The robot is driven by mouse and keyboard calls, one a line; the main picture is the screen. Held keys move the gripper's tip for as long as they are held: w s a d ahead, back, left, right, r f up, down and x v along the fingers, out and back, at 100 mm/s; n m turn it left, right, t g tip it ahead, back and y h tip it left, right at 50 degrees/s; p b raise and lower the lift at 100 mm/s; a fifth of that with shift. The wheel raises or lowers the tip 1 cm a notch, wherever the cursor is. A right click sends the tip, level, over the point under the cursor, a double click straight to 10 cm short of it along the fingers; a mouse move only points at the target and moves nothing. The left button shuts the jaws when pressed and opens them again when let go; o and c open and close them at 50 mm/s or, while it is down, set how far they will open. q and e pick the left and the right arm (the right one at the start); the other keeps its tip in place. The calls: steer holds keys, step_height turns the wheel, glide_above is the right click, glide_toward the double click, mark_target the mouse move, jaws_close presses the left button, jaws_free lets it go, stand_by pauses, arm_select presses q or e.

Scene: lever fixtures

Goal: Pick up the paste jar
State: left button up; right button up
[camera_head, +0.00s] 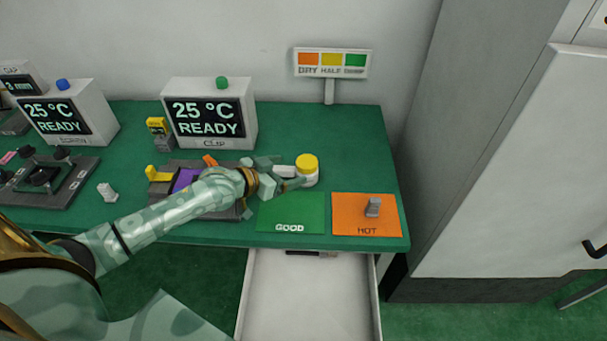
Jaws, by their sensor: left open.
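My left arm reaches in from the left. My left gripper (294,178) is open, its fingers pointing right at the jar's left and front side. The fingers overlap the jar's lower part in the picture; I cannot tell whether they touch it. My right gripper is not in view.
A CLIP display box (209,115) and a DRY sign (332,63) stand behind. An open drawer (306,300) juts out below.

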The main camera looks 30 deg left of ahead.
mark_target(302, 165)
arm_select(q)
steer(key=shift+x, duration=1.05)
steer(key=shift+w+d+f+b, duration=0.1)
steer(key=shift+w+d+b, duration=0.05)
steer(key=shift+w+b, duration=0.15)
steer(key=b+x, duration=0.2)
steer(key=x, duration=0.2)
steer(key=shift+w+d, duration=0.15)
steer(key=shift+w, duration=0.15)
steer(key=shift+c, duration=0.7)
steer(key=c, duration=1)
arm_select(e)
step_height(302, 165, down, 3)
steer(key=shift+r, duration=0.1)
